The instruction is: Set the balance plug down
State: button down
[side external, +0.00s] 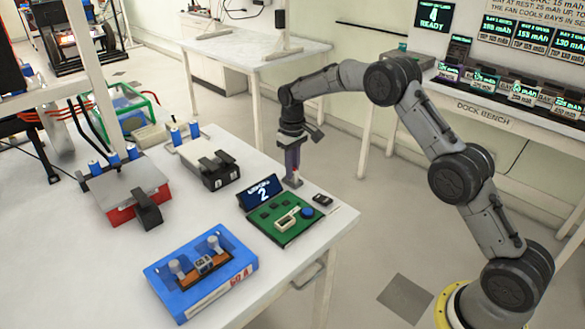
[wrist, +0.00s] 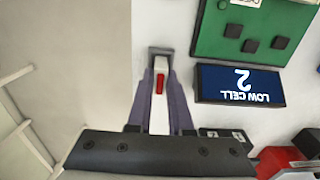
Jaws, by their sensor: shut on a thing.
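The balance plug (wrist: 159,92) is a small pale piece with a red mark on it. In the wrist view it sits between the two purple-grey fingers of my gripper (wrist: 159,78), which is shut on it. In the side external view my gripper (side external: 292,172) points down at the far edge of the white table, just behind the display reading 2 (side external: 263,192). Only a little of the plug shows there, and I cannot tell whether it touches the tabletop.
A green board (side external: 275,228) with dark blocks, a pale piece and a blue knob lies in front of the display. A blue case (side external: 170,300) is at the front; a black-and-white unit (side external: 222,178) and a grey-and-red box (side external: 112,195) are to the left. The table edge is close to my gripper.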

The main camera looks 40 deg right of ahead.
jog(key=c, duration=0.8)
grip_release()
jog(key=shift+f, duration=0.1)
notch_tip(320, 180, up, 13)
jog(key=s+a+r+t, duration=0.2)
jog(key=s+a+r, duration=0.1)
jog(key=s+r, duration=0.65)
jog(key=s+a+r+t, duration=0.2)
jog(key=s, duration=1.9)
jog(key=shift+t, duration=0.8)
jog(key=shift+s+a+f, duration=0.15)
jog(key=shift+s+f, duration=0.8)
jog(key=shift+s, duration=0.65)
jog(key=shift+s+a+f, duration=0.1)
jog(key=shift+s+f, duration=0.8)
jog(key=shift+s, duration=0.7)
jog(key=shift+s+a+f, duration=0.15)
jog(key=shift+s+f, duration=0.8)
jog(key=shift+s, duration=0.65)
